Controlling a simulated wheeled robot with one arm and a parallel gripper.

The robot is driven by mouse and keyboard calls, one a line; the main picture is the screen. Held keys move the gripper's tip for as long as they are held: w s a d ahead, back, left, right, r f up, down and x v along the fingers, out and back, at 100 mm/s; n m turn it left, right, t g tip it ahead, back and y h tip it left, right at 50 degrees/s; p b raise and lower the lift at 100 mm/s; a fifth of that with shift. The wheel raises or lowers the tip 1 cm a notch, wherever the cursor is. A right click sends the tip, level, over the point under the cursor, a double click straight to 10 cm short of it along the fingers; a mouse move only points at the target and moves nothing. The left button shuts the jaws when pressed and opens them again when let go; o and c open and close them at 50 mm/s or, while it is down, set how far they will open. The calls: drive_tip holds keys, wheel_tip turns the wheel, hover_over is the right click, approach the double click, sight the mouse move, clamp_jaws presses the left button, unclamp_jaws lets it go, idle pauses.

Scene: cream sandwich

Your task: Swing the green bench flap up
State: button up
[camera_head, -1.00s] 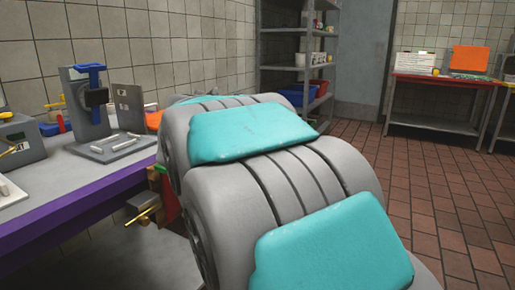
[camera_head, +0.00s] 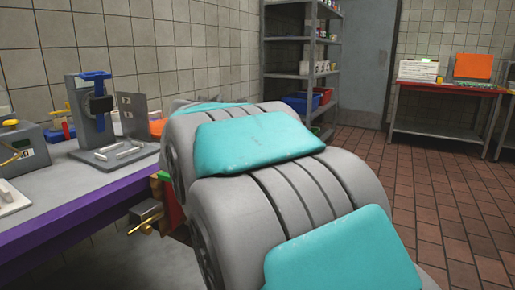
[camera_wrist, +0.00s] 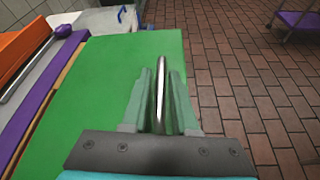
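A broad green flap (camera_wrist: 105,85) fills the middle of the wrist view, beside the bench's purple edge. A slim metal bar handle (camera_wrist: 160,75) rises between the two pale green fingers of my gripper (camera_wrist: 162,95). The fingers stand close together, one on each side of the bar, and look shut on it. In the head view my arm hides my gripper and nearly all of the flap. Only a small green patch (camera_head: 164,176) shows by the bench corner.
The grey bench with its purple edge (camera_head: 75,218) runs along the left and carries a grey stand (camera_head: 98,115). A shelf rack (camera_head: 292,75) and a red-topped table (camera_head: 450,87) stand at the back. Tiled floor (camera_head: 440,185) lies open to the right.

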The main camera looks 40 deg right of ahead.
drive_tip(key=shift+v, duration=3.85)
